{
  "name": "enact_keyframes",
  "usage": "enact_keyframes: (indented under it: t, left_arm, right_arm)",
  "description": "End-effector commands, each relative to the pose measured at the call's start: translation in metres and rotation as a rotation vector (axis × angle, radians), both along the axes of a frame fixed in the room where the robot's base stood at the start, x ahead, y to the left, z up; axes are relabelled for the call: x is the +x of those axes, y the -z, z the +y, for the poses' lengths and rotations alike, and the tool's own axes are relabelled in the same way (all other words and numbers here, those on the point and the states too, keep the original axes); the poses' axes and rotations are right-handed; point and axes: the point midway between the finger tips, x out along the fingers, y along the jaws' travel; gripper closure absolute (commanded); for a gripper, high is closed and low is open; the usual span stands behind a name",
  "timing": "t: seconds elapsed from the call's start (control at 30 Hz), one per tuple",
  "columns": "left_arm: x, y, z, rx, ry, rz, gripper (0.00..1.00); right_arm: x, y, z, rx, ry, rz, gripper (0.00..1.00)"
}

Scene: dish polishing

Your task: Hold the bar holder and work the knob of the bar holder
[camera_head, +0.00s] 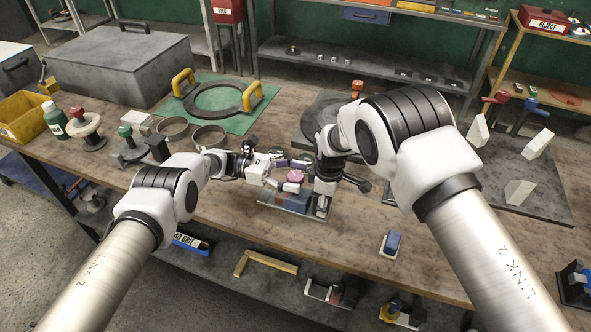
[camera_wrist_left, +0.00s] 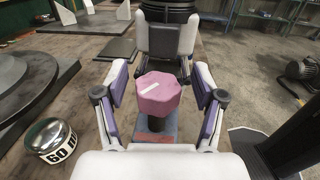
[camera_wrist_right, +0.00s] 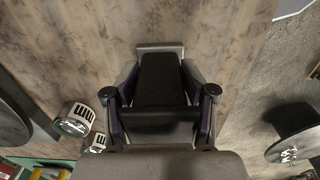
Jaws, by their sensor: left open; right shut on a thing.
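The bar holder's pink faceted knob (camera_wrist_left: 157,92) with a white mark stands in the left wrist view on a dark stem above a blue and red body (camera_wrist_left: 150,133). The knob (camera_head: 295,176) also shows in the head view, above the blue body (camera_head: 296,202). My left gripper (camera_wrist_left: 157,98) is open, its two purple-padded fingers on either side of the knob with gaps visible. My right gripper (camera_head: 320,198) comes down at the right side of the holder and is shut on it. In the right wrist view a dark block (camera_wrist_right: 160,80) sits between its fingers; the grasp itself is partly hidden.
A green mat (camera_head: 238,122) with a yellow-handled ring (camera_head: 183,83) lies behind. A round dark plate (camera_head: 318,112) stands behind my right arm. A small blue-topped block (camera_head: 391,243) lies at the front edge. A labelled metal cup (camera_wrist_left: 50,139) is left of the holder.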

Motion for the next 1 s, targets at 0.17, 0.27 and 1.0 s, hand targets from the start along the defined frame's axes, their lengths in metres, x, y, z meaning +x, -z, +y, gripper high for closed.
enact_keyframes:
  t: [0.17,0.27,1.0]
  left_arm:
    - [0.000,-0.028,0.000,0.001,0.000,-0.001,0.31]
    - [-0.001,-0.054,0.000,0.000,0.001,-0.003,0.31]
    - [0.002,-0.076,0.019,0.168,0.036,-0.019,0.31]
  right_arm:
    - [-0.001,0.002,0.000,-0.002,-0.002,0.004,0.78]
    - [-0.002,0.002,0.000,-0.002,-0.002,0.005,0.78]
    - [-0.002,0.002,-0.001,-0.002,-0.002,0.006,0.78]
